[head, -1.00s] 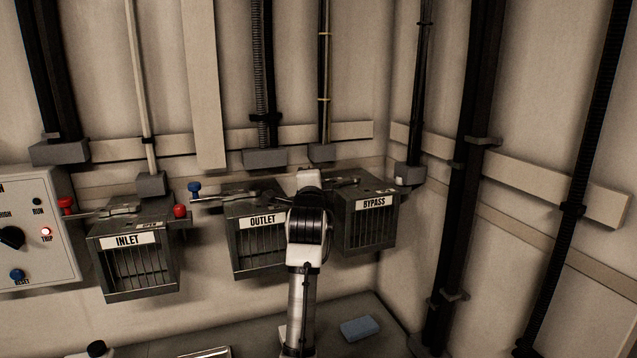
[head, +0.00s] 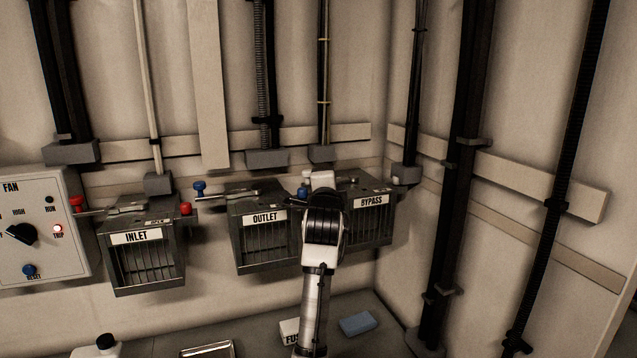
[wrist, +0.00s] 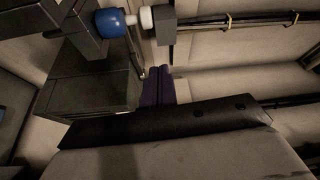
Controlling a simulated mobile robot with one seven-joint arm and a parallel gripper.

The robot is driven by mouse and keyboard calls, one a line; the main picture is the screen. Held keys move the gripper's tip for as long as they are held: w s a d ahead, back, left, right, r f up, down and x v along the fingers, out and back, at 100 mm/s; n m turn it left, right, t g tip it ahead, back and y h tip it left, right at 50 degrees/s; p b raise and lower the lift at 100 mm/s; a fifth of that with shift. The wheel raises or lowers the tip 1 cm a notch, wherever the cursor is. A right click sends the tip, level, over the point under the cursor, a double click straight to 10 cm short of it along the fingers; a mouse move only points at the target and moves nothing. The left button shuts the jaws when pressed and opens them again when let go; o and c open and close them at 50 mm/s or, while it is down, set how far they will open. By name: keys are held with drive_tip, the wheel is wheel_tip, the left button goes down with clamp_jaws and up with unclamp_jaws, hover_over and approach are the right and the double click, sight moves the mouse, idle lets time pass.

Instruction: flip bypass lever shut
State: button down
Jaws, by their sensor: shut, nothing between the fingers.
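The bypass box, labelled BYPASS (head: 371,201), hangs on the wall at the right end of the row. Its grey lever hardware (head: 341,185) lies on top, partly hidden by my arm. A blue knob (head: 303,191) shows just left of my wrist, near the box's left side; its link to the lever is hidden. In the wrist view a blue knob (wrist: 112,22) is at top left, with a white knob (wrist: 147,18) beside it. My gripper (wrist: 162,78) is shut and empty, its fingertips below and right of the blue knob, apart from it. My wrist hides the fingers in the head view.
The outlet box (head: 264,248) is close left of my arm, the inlet box (head: 147,266) farther left. The fan panel (head: 45,225) has its trip lamp lit. A blue block (head: 358,324) lies on the bench below. Pipes run down the right wall.

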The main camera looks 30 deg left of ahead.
drive_tip(key=s+a+b, duration=0.2)
drive_tip(key=s+a, duration=0.3)
drive_tip(key=s, duration=0.3)
drive_tip(key=shift+a+f, duration=0.25)
drive_tip(key=shift+f, duration=0.05)
drive_tip(key=shift+s, duration=0.15)
